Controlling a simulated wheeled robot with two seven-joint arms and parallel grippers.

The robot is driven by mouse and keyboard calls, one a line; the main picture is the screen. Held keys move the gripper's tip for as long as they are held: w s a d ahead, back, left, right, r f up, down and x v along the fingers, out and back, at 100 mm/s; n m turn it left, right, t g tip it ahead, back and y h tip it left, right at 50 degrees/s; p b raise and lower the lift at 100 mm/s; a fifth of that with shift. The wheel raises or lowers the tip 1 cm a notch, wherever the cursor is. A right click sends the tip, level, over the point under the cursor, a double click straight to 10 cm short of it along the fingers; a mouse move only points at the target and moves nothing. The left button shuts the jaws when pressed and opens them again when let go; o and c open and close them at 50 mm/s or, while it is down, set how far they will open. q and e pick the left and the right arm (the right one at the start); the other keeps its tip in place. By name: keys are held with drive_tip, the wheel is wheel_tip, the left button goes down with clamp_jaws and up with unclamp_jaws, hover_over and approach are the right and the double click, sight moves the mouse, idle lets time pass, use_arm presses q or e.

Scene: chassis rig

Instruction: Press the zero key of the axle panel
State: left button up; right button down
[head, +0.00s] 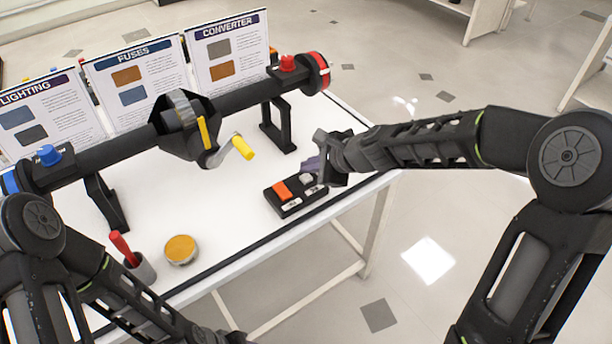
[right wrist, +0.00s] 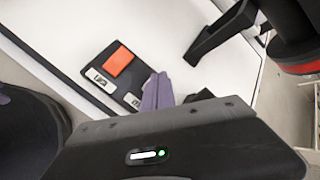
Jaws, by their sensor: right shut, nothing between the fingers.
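The axle panel (head: 296,206) is a small black box near the table's front right edge, with an orange key (head: 283,190) and a grey key (head: 306,179). A white label lies beside each key, too small to read surely. The orange key (right wrist: 120,61) shows clearly in the right wrist view, where the grey key is hidden. My right gripper (head: 313,165) is shut and empty, its purple fingers close to the grey key; I cannot tell whether they touch it. The fingers (right wrist: 157,92) cover that side of the panel in the right wrist view. My left gripper is out of view.
A black axle (head: 245,95) on stands runs across the white table, with a yellow-handled crank (head: 243,147) and a red end. Three signs stand behind it. A round yellow-topped tin (head: 180,250) and a cup with a red-handled tool (head: 123,247) are at front left.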

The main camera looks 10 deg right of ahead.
sight(310, 179)
drive_tip(key=shift+f, duration=0.1)
drive_tip(key=shift+f+b, duration=0.35)
drive_tip(key=shift+b, duration=0.1)
drive_tip(key=shift+f+b, duration=0.45)
idle(0.8)
drive_tip(key=shift+r+p, duration=0.85)
drive_tip(key=shift+r, duration=0.05)
wheel_tip(310, 179, up, 5)
drive_tip(key=p, duration=0.4)
drive_tip(key=shift+p, duration=0.4)
idle(0.7)
